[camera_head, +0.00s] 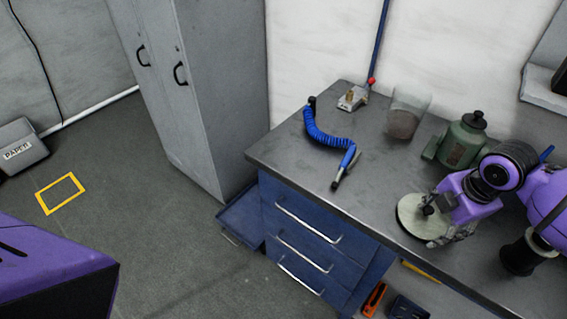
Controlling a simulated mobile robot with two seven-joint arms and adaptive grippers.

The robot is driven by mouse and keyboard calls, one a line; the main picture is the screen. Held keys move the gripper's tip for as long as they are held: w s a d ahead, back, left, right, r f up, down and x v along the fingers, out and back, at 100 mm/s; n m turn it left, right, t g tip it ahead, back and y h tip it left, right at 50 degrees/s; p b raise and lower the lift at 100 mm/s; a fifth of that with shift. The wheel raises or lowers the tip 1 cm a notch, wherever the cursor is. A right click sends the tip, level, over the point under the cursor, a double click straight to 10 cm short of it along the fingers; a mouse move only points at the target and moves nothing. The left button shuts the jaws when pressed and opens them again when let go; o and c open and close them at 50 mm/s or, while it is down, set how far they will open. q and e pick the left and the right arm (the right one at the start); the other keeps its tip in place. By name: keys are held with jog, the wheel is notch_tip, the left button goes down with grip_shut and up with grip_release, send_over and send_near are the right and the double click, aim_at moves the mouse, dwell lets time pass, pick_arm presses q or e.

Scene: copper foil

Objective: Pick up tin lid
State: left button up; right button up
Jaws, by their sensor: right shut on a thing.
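The tin lid (413,218) is a round, pale disc with a small dark knob-like part near its middle. It shows at the front of the grey workbench, at the right of the head view. My right gripper (439,222) comes in from the right and is shut on the lid's right side. The fingers hide part of that side. I cannot tell whether the lid touches the bench top. My left gripper is not in view.
On the workbench (290,150) are a blue coiled air hose (325,138), a clear jar (406,112) and a green canister (460,143). A grey cabinet (205,90) stands left. The bench's left front is clear.

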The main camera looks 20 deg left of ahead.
jog(key=shift+f, duration=0.1)
jog(key=shift+c, duration=1.3)
